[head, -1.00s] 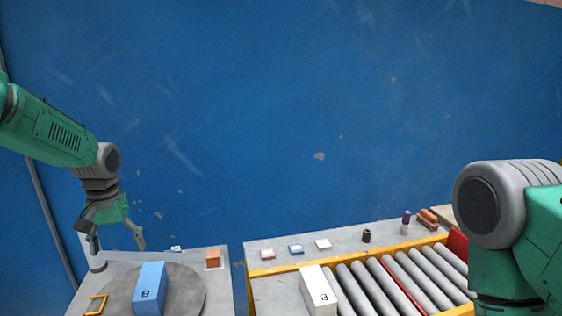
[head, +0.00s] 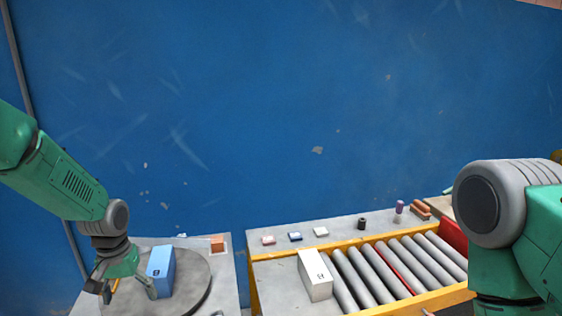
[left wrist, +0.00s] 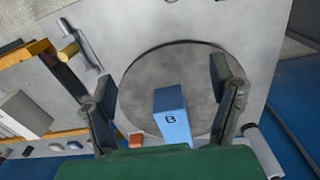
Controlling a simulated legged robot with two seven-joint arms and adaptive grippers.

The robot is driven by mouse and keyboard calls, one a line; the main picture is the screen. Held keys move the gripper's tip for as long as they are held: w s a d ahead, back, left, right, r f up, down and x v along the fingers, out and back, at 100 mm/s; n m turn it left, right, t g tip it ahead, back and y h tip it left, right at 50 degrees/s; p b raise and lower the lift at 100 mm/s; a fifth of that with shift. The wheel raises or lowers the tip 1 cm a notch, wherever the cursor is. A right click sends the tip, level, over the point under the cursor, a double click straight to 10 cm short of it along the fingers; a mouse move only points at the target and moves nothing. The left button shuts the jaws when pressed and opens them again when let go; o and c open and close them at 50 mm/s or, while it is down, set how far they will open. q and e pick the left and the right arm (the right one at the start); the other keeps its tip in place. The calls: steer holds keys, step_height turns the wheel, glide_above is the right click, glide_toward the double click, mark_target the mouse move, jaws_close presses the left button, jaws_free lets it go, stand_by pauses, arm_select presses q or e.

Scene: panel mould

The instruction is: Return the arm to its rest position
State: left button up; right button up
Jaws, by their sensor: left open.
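My left gripper (head: 128,288) is open and empty in the head view. It hangs over the left part of a round grey turntable, in front of and to the left of a blue box (head: 161,271). The left wrist view looks down on the turntable (left wrist: 140,85) with the blue box (left wrist: 172,116), marked B, standing on it. The open fingers (left wrist: 168,95) show on either side of the box in that view, apart from it. My right arm shows at the right edge of the head view; its gripper is not in view.
A white box (head: 314,276) stands beside a roller conveyor (head: 385,268) with a yellow frame. Small items, including a dark cylinder (head: 362,223) and a purple one (head: 399,207), lie along the back shelf. An orange block (head: 217,243) sits behind the turntable. A blue wall closes the back.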

arm_select(q)
steer(key=s+d+f, duration=0.2)
steer(key=s+f, duration=0.6)
steer(key=s, duration=0.2)
steer(key=s+d+f, duration=0.3)
steer(key=s+f, duration=0.4)
steer(key=s, duration=0.2)
steer(key=s+m, duration=0.2)
steer(key=s, duration=1.7)
steer(key=w+d+f+b, duration=0.1)
steer(key=w+f+b, duration=0.2)
steer(key=f+b, duration=0.9)
steer(key=shift+d+f+m+t, duration=0.15)
steer(key=shift+f+m+t, duration=0.05)
steer(key=shift+m+t, duration=0.1)
